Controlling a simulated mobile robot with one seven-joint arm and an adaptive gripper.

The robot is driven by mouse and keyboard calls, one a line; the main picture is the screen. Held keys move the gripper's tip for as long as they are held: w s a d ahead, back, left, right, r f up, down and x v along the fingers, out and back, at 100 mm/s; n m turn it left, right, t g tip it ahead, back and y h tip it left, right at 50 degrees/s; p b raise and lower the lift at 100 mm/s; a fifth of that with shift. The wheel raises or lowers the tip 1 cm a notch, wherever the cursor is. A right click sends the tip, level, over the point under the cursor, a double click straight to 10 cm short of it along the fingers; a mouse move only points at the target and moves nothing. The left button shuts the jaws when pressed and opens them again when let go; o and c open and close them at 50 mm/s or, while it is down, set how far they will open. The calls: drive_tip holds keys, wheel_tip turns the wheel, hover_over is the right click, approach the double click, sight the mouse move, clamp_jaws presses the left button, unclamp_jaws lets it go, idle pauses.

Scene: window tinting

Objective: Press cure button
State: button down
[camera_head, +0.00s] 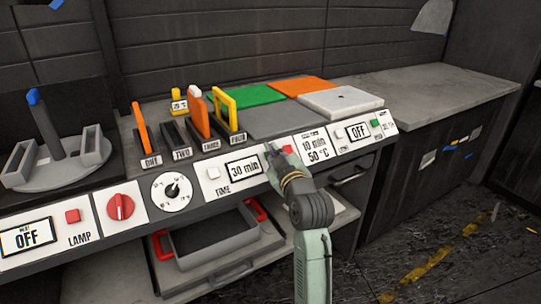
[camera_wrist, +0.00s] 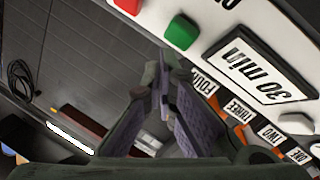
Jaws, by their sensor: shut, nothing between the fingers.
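I cannot read the word "cure" on any button. My gripper (camera_head: 270,149) is shut and empty, at the control panel's front, right of the "30 min" time display (camera_head: 244,168). In the wrist view my fingertips (camera_wrist: 166,62) show just below a green button (camera_wrist: 181,31); I cannot tell whether they touch it. A red button (camera_wrist: 127,5) is beside the green one, partly out of frame. In the head view the red button (camera_head: 287,149) shows right of my fingertips, and my gripper seems to hide the green one. A "10 min 50 °C" label (camera_head: 316,147) is to the right.
Further right are an "OFF" display (camera_head: 358,131) and another green button (camera_head: 376,123). A round dial (camera_head: 172,192) and a red knob (camera_head: 120,207) are on the left. Slots with orange and yellow handles (camera_head: 225,110) rise behind the panel. A grey tray (camera_head: 228,238) sits below.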

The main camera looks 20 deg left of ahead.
drive_tip(key=shift+w+f, duration=0.1)
drive_tip(key=shift+f, duration=0.05)
drive_tip(key=shift+w+a+f+b, duration=0.1)
drive_tip(key=shift+a+f+b, duration=0.1)
drive_tip(key=shift+b, duration=0.1)
drive_tip(key=shift+w+a+f, duration=0.2)
drive_tip(key=shift+a+f, duration=0.1)
idle(0.9)
drive_tip(key=shift+d+r, duration=0.1)
idle(0.3)
drive_tip(key=shift+s+d+r, duration=0.4)
drive_tip(key=shift+r, duration=0.1)
drive_tip(key=shift+r, duration=0.1)
drive_tip(key=s+d+r+p, duration=0.2)
drive_tip(key=r, duration=0.1)
drive_tip(key=shift+d+r, duration=0.2)
drive_tip(key=shift+d, duration=0.2)
idle(0.7)
